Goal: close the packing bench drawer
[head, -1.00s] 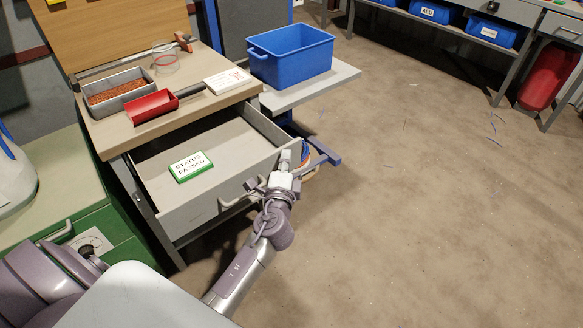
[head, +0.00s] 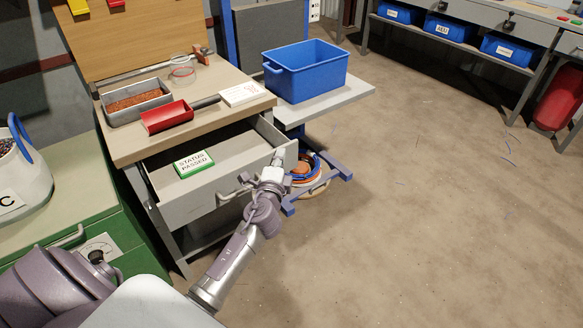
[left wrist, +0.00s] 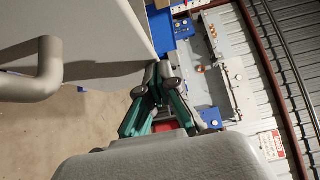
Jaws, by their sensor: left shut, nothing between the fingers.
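The grey packing bench drawer (head: 188,208) is part open below the wooden bench top. A green-edged sign reading "STATUS PASSED" (head: 194,164) lies inside it. Its bar handle (head: 232,193) is on the front face. My left gripper (head: 279,158) is shut and empty at the right end of the drawer front; contact is hard to tell. In the left wrist view, the shut fingers (left wrist: 157,76) are by the edge of the grey drawer front (left wrist: 105,28), with the handle (left wrist: 38,78) at left. My right gripper is not in view.
The bench top (head: 130,147) holds a tray of reddish granules (head: 137,104), a red scoop (head: 166,117) and a white sign (head: 246,94). A blue bin (head: 306,72) stands on a side shelf (head: 335,97). A green cabinet (head: 85,225) is at left. Open floor lies to the right.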

